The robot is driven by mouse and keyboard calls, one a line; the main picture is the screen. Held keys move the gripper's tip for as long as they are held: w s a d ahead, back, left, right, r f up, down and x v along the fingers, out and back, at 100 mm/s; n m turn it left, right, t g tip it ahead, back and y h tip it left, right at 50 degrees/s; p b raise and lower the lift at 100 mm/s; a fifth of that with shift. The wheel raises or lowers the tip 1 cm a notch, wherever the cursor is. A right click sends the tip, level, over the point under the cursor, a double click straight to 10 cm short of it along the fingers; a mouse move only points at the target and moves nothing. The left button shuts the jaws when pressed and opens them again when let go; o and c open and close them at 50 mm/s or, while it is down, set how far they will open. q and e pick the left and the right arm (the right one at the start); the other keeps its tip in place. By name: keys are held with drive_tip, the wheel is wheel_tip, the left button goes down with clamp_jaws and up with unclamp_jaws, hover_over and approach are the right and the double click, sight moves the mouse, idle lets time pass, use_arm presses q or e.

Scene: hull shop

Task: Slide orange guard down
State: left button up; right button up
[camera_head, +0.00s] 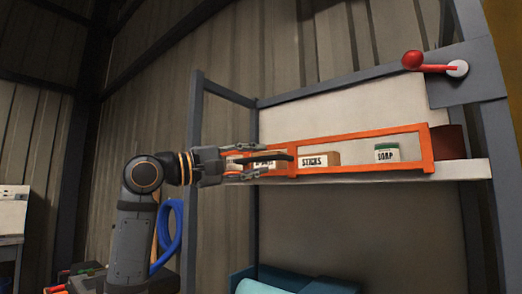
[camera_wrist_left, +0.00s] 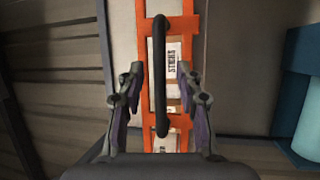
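The orange guard (camera_head: 372,133) is a long rectangular frame standing across the front of the white shelf (camera_head: 468,170), with a black bar handle (camera_head: 284,157) near its left part. In the left wrist view the orange guard (camera_wrist_left: 194,48) runs up the picture and the black handle (camera_wrist_left: 160,75) crosses its middle. My left gripper (camera_head: 262,160) is at the guard's left end, pointing right along it. Its fingers (camera_wrist_left: 160,70) are open on either side of the handle, with gaps visible on both sides. My right gripper is not in view.
Behind the guard are a SOAP box (camera_head: 387,153), a STICKS box (camera_head: 322,160) and another box partly hidden by my gripper. A dark red item (camera_head: 448,142) stands at the right end. A red-knobbed lever (camera_head: 413,60) is above right. A blue bin (camera_head: 315,286) sits below.

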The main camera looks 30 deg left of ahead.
use_arm(q)
drive_tip(key=shift+x, duration=0.9)
drive_tip(key=shift+a, duration=0.1)
clamp_jaws()
